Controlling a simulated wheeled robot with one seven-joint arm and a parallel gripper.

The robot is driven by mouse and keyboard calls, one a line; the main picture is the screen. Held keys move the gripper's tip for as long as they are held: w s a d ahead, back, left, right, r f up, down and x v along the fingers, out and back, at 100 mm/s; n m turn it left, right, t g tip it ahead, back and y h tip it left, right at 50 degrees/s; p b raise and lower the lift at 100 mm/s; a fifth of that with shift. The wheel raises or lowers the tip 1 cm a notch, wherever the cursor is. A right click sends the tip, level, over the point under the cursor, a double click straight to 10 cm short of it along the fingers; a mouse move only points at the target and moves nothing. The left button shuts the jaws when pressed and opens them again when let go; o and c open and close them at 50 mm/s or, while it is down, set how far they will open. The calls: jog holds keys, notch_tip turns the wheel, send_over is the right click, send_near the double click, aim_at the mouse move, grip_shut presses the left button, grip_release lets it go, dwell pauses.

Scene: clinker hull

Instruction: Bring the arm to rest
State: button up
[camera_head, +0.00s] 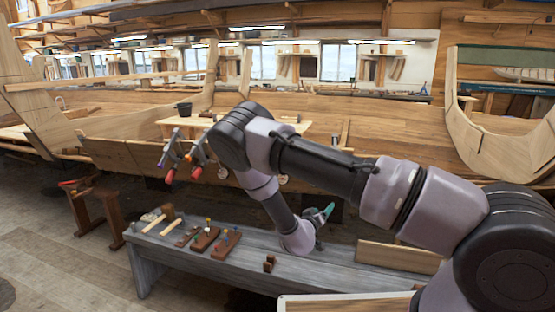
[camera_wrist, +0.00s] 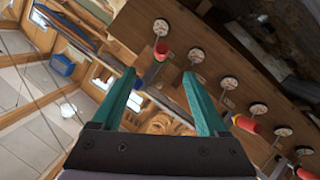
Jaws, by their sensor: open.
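My gripper (camera_head: 326,212) is at the end of my bent arm, just above the right part of the grey bench (camera_head: 165,262) in the head view. Only a teal finger shows clearly there. In the wrist view both teal fingers of my gripper (camera_wrist: 158,73) stand apart with nothing held between them. A red-ended tool (camera_wrist: 161,52) shows beyond the fingertips, apart from them as far as I can tell. My arm crosses the middle and right of the head view and hides part of the bench and hull.
Mallets (camera_head: 165,220) and wooden blocks with small tools (camera_head: 205,238) lie on the bench's left part. Clamps with red ends (camera_head: 183,163) hang by the hull planking (camera_head: 385,130). A wooden board (camera_wrist: 200,57) with several round discs shows in the wrist view.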

jog(key=s+r+m+g+y, duration=0.25)
jog(key=r+y, duration=0.25)
jog(key=r, duration=0.9)
jog(key=s+r+m+g+y, duration=0.2)
jog(key=r+m+g+y, duration=0.2)
jog(key=r, duration=1.1)
jog(key=s+d+r+n+y, duration=0.15)
jog(key=s+d+r, duration=0.25)
jog(key=s+r, duration=0.7)
jog(key=s+d+r, duration=0.2)
jog(key=s, duration=0.6)
jog(key=s+d+r+g, duration=0.1)
jog(key=s+d, duration=0.1)
jog(key=s, duration=0.7)
jog(key=shift+d+r, duration=0.25)
jog(key=shift+r, duration=0.15)
